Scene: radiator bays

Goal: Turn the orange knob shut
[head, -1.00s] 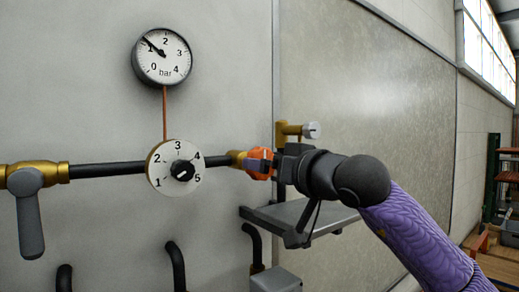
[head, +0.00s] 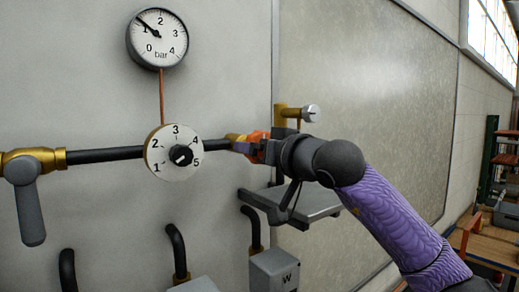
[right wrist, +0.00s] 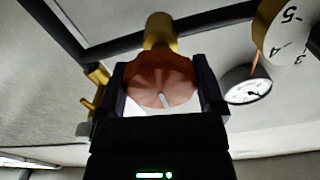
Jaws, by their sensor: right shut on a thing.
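The orange knob (head: 256,136) sits at the right end of the dark horizontal pipe, on a brass fitting (head: 236,138). In the right wrist view the knob (right wrist: 160,78) is round and ribbed, with a white mark on its face. My right gripper (head: 258,147) is shut on it, one finger on each side, as the right wrist view (right wrist: 162,88) also shows. In the head view the gripper hides part of the knob. My left gripper is not in view.
A numbered white dial (head: 174,152) is on the pipe left of the knob, below a pressure gauge (head: 157,38). A lever valve (head: 27,185) is at far left. A small brass tap (head: 296,114) is just above my gripper, and a grey shelf (head: 310,207) is below it.

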